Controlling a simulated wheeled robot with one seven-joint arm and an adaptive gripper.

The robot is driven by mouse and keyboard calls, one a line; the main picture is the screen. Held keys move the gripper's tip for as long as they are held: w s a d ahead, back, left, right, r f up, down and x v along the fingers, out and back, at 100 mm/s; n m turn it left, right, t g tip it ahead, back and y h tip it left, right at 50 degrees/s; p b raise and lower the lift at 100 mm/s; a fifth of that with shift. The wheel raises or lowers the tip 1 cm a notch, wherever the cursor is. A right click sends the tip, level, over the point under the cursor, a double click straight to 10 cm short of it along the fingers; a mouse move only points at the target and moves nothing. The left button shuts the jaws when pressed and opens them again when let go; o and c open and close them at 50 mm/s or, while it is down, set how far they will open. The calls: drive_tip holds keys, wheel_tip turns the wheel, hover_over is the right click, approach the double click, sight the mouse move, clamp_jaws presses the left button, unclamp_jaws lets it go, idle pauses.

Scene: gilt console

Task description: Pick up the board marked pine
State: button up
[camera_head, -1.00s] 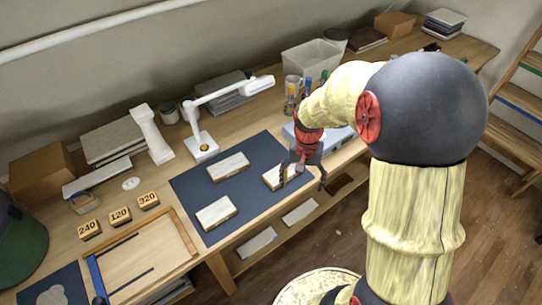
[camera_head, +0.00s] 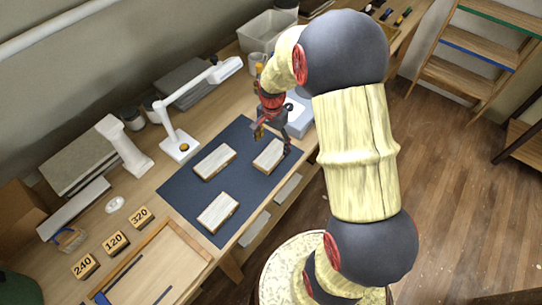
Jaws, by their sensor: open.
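Three pale wooden boards lie on a dark blue mat (camera_head: 190,203) on the bench. One board (camera_head: 215,161) is at the back, one (camera_head: 218,212) is at the front left, and one (camera_head: 269,156) is at the right. I cannot read any marking on them, so I cannot tell which is pine.
A white lamp (camera_head: 179,145) stands behind the mat. Blocks marked 240 (camera_head: 84,266), 120 (camera_head: 115,243) and 320 (camera_head: 141,217) sit at the left by a wooden tray (camera_head: 196,240). A clear bin (camera_head: 266,31) stands at the back.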

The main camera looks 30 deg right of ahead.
sight(272, 154)
wheel_tip(272, 154, down, 6)
drive_tip(key=shift+f+b, duration=0.2)
drive_tip(key=shift+b, duration=0.6)
drive_tip(key=shift+c, duration=0.9)
drive_tip(key=c, duration=1.1)
drive_tip(key=shift+c, duration=0.2)
